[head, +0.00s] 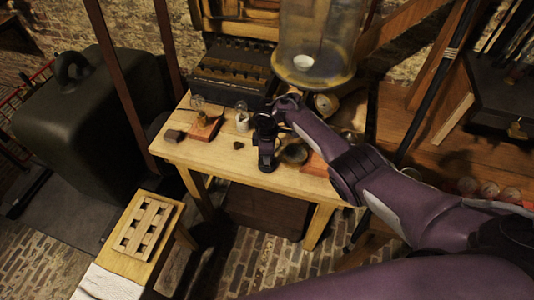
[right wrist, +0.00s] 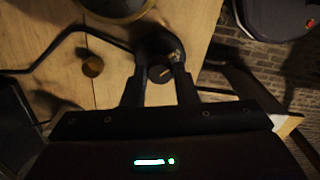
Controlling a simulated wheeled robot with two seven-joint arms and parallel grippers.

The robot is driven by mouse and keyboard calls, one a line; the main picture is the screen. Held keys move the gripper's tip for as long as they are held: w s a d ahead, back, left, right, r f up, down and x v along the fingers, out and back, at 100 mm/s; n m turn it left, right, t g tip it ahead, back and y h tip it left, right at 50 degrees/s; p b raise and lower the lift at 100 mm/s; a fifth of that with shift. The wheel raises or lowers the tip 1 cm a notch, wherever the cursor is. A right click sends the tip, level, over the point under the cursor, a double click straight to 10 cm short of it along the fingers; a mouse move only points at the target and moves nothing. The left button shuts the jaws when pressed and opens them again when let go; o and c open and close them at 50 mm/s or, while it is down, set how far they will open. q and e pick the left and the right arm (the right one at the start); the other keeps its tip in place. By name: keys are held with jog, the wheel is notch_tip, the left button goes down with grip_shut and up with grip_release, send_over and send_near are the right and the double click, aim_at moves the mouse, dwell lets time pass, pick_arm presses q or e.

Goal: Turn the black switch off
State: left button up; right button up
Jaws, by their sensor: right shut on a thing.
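My right gripper (head: 267,158) reaches down over the wooden table in the head view, its arm coming in from the right. In the right wrist view its two fingers (right wrist: 160,88) are closed around a small dark round part with a pale line on it, which looks like the black switch (right wrist: 160,73). In the head view the gripper covers the switch, and I cannot tell the switch's setting. My left gripper is in neither view.
A large glass jar (head: 318,40) stands behind. A slotted wooden rack (head: 150,227) sits at the lower left.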

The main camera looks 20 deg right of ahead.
jog(key=o, duration=1)
notch_tip(320, 180, up, 8)
jog(key=shift+f+p, duration=0.1)
jog(key=shift+p, duration=0.8)
